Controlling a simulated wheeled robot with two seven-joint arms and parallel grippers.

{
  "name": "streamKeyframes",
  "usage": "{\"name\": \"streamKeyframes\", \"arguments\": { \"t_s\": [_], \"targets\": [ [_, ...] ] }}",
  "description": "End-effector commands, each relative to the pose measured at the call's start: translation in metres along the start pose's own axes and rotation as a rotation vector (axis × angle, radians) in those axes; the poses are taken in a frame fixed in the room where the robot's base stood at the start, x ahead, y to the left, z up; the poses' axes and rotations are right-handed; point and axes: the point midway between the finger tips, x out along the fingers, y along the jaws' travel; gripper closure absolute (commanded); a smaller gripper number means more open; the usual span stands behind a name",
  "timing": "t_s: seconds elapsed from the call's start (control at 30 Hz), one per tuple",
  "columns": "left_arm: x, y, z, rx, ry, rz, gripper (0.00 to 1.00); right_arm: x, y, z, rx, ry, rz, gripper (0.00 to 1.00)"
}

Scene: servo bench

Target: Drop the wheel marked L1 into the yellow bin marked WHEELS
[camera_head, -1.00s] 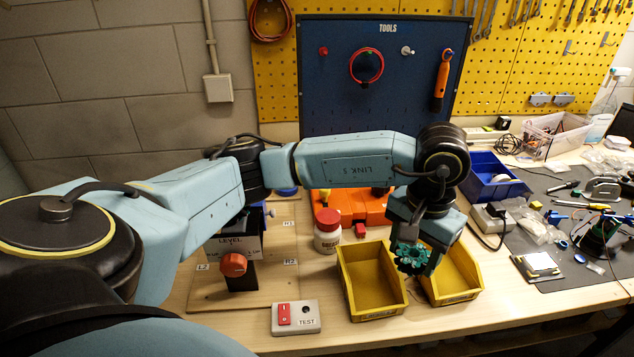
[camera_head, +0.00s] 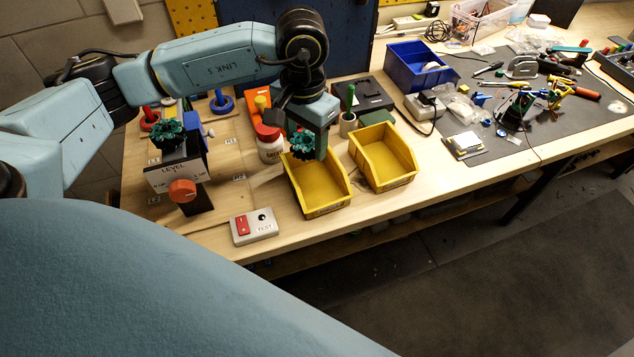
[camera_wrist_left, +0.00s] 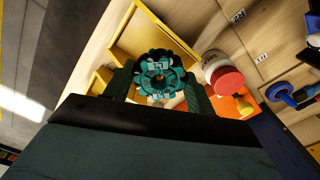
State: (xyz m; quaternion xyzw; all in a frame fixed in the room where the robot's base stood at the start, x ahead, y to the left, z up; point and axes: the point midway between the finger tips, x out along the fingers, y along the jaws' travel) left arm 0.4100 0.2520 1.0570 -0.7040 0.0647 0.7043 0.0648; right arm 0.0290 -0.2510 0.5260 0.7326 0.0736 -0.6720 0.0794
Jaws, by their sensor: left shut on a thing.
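A dark green toothed wheel (camera_head: 302,143) is held in my left gripper (camera_head: 306,150), which is shut on it. In the left wrist view the wheel (camera_wrist_left: 160,75) sits between the two fingers, with a small pale mark too small to read surely. Two yellow bins stand side by side at the bench front: the left bin (camera_head: 326,209) and the right bin (camera_head: 397,182). Their labels cannot be read. In the head view the wheel overlaps the back of the left bin, apparently above it. My right gripper is not seen.
Another green wheel (camera_head: 168,131) sits on the LEVEL stand, which has a red knob (camera_head: 182,191). A TEST switch box (camera_head: 254,227) is in front. A blue bin (camera_head: 409,68) stands behind right.

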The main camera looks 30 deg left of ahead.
Motion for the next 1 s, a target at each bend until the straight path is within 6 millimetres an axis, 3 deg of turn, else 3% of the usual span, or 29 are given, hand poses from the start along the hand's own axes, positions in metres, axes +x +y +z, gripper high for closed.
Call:
{"name": "streamKeyframes", "arguments": {
  "t_s": [0.13,0.4,0.43,0.6,0.87,1.0],
  "targets": [
    [0.012,0.001,0.000,0.000,0.000,0.002,0.72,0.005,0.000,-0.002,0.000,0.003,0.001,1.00],
    [0.013,0.000,0.000,0.000,0.001,0.001,0.72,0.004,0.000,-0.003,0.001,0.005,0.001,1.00],
    [0.013,0.000,0.000,0.000,0.001,0.001,0.41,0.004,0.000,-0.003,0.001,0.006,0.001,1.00],
    [0.013,0.000,0.000,-0.001,0.001,0.001,0.19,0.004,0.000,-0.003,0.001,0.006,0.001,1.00],
    [0.012,0.000,0.000,-0.001,0.001,0.001,0.19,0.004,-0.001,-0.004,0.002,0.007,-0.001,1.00],
    [0.002,0.000,-0.001,-0.001,0.004,-0.001,0.19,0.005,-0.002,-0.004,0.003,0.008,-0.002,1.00]
  ]
}}
